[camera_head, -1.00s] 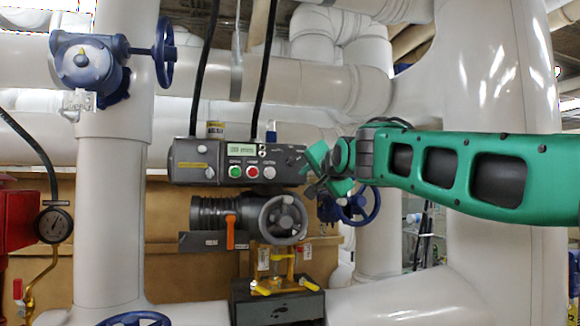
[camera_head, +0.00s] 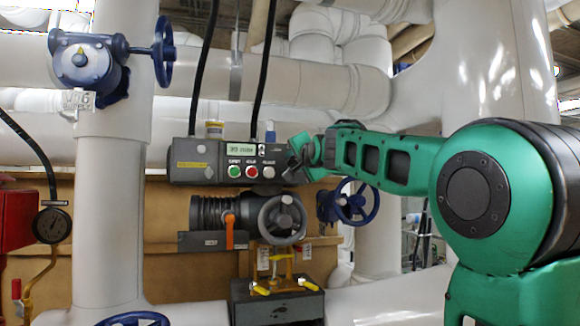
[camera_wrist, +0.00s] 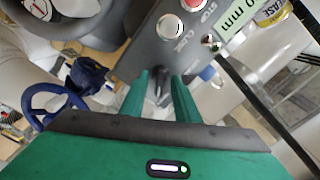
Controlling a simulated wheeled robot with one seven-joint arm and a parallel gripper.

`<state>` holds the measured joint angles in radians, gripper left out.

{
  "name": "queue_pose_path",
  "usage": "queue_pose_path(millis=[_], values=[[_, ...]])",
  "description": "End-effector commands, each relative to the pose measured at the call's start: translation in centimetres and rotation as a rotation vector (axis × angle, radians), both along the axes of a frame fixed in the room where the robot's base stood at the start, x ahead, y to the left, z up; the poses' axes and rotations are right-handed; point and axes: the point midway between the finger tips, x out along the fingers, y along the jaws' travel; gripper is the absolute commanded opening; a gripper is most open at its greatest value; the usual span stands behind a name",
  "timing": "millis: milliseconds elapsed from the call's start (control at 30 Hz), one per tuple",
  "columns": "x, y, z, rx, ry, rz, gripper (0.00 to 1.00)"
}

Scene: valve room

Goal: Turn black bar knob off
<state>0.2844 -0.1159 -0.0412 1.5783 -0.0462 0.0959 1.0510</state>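The grey control box (camera_head: 205,165) hangs on the pipe in the head view, with a small green display and a row of green, red and white buttons. The black bar knob (camera_wrist: 160,84) is on the box's face in the wrist view, dark and narrow. My gripper (camera_wrist: 159,80) has its two green fingers on either side of the knob. The fingers look open around it, and I cannot tell whether they touch it. In the head view my gripper (camera_head: 299,160) is at the box's right end and hides the knob.
A grey handwheel valve (camera_head: 283,220) with an orange lever sits just below the box. A blue handwheel (camera_head: 358,202) is to its right, below my arm. Black cables (camera_head: 205,70) rise from the box's top. A pressure gauge (camera_head: 52,225) is far left.

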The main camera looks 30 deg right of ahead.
Motion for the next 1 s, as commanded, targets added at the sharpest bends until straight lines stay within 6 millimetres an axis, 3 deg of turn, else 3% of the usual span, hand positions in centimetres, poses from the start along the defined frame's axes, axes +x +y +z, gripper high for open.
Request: queue_pose_path(millis=[367, 500, 1000], values=[[0.50, -0.13, -0.01, 0.000, 0.000, 0.000, 0.28], [0.49, -0.15, -0.01, 0.000, 0.000, 0.000, 0.00], [0.55, -0.03, -0.09, -0.078, 0.025, 0.002, 0.00]])
